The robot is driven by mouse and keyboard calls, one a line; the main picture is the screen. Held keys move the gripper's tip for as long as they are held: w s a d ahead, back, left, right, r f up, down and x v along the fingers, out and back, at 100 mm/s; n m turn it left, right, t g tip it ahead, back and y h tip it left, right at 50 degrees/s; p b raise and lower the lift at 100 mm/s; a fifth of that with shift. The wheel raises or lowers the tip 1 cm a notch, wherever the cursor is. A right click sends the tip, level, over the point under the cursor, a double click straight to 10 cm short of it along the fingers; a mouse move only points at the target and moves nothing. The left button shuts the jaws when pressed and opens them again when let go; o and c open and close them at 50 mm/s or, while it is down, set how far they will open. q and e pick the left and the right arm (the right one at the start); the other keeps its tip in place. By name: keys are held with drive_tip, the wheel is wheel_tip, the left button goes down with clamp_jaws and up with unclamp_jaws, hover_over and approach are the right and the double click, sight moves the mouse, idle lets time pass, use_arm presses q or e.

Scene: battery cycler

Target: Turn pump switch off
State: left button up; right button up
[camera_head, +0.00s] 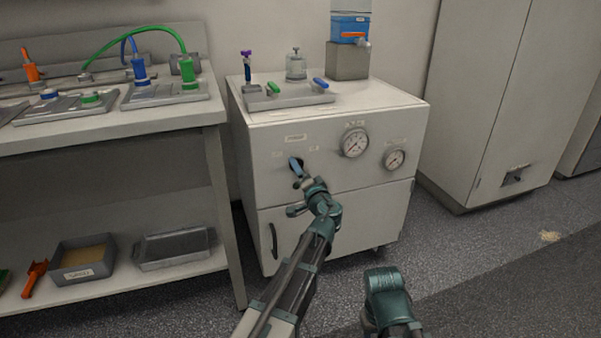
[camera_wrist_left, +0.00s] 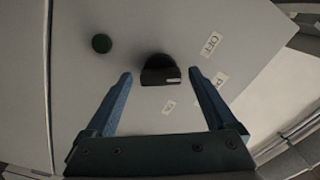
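The pump switch is a black knob (camera_wrist_left: 160,68) on the pale cabinet face, with a small white mark at its lower right edge. In the head view the left gripper (camera_head: 297,168) is at the cabinet's front panel and hides most of the knob. My right arm shows at the bottom, but its gripper fingers are not visible.
Two gauges (camera_head: 355,142) (camera_head: 395,159) are to the right on the cabinet (camera_head: 340,183). A workbench (camera_head: 110,130) with trays stands at left. A tall cabinet (camera_head: 480,90) stands at right.

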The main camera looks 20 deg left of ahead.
use_arm(q)
drive_tip(key=v, duration=1.3)
drive_tip(key=shift+s+d, duration=0.3)
